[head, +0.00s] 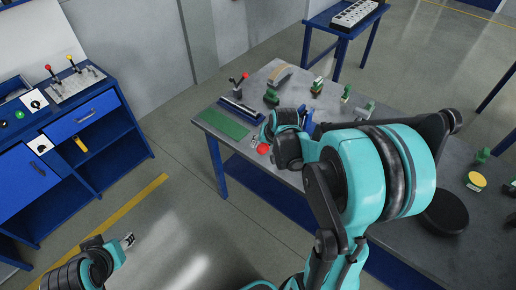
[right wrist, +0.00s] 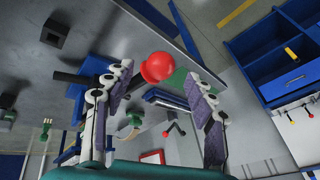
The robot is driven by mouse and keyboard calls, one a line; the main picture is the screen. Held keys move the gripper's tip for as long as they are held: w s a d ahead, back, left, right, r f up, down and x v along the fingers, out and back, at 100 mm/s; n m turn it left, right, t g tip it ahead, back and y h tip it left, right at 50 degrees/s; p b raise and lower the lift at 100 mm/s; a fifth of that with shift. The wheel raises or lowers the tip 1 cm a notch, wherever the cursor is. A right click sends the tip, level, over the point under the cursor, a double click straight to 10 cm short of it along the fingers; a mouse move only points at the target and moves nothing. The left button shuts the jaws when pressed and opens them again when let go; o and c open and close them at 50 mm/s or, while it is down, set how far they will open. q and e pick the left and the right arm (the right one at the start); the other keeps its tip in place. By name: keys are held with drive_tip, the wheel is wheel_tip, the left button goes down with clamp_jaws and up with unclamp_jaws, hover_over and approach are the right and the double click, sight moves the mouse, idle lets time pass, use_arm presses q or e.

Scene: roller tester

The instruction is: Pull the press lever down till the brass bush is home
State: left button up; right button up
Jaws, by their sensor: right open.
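The press lever's red ball knob (right wrist: 157,67) is between the fingertips of my right gripper (right wrist: 160,72), which is open with a gap showing on the right side. A dark lever rod runs left from the knob behind the left finger toward a blue press body (right wrist: 97,69). In the head view the red knob (head: 263,149) shows just beyond the table's front edge, and my arm hides most of the press (head: 308,122). I cannot make out the brass bush. My left gripper (head: 129,241) is low at the left, over the floor, far from the press; its finger gap is unclear.
The grey worktable (head: 222,143) carries a green mat (head: 222,122), a small lever stand (head: 240,104), several green fixtures and a black disc (head: 446,212). A blue cabinet (head: 104,140) with another lever panel stands left. Open floor lies between.

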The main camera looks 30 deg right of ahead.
sight(263, 148)
drive_tip(key=b+x, duration=0.1)
drive_tip(key=x, duration=0.5)
drive_tip(key=shift+w, duration=0.1)
clamp_jaws()
drive_tip(key=shift+r, duration=0.15)
